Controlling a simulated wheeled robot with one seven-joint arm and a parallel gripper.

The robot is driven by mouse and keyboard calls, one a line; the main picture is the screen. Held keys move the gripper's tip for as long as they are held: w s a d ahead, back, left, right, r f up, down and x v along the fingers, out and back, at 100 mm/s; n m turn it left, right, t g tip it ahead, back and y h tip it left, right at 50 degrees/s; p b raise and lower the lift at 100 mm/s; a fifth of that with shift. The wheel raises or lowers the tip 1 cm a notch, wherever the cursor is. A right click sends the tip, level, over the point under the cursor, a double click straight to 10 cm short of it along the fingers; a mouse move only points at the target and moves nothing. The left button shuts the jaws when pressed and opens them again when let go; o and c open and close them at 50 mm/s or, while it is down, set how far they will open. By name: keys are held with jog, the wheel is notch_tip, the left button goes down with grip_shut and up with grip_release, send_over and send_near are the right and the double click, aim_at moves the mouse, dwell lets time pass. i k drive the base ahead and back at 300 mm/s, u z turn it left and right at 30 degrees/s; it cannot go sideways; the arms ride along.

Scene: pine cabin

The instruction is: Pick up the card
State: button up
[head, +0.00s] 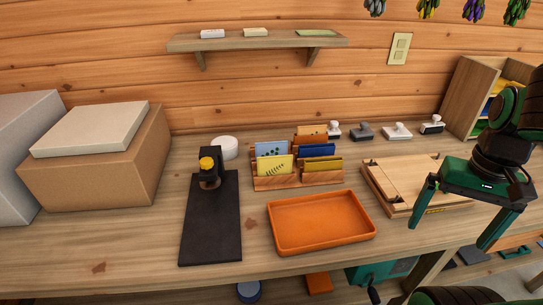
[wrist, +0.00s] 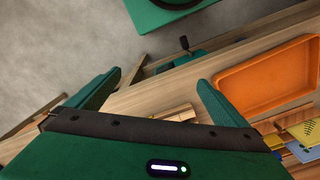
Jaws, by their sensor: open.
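Several cards stand upright in a wooden rack (head: 298,182) at the middle of the bench in the head view. A yellow card with a fern print (head: 275,168) is at the front left. A light blue card with dark leaf marks (head: 271,149) stands behind it. Darker blue and ochre pieces stand to the right, partly hidden by each other. I cannot tell which one is the task's card. My gripper (head: 450,237) is open and empty, at the right near the bench's front edge, well away from the rack. Its fingers also show in the wrist view (wrist: 160,82).
An empty orange tray (head: 320,222) lies in front of the rack. A wooden board press (head: 385,190) is between rack and gripper. A black stand with a yellow knob (head: 210,218) is at left, beside cardboard boxes (head: 95,165). Several stamps (head: 397,131) line the back.

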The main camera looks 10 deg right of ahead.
aim_at(274, 148)
jog(key=z, duration=0.05)
jog(key=k, duration=1.1)
jog(key=u, duration=0.7)
jog(key=i, duration=1.4)
jog(key=z, duration=0.3)
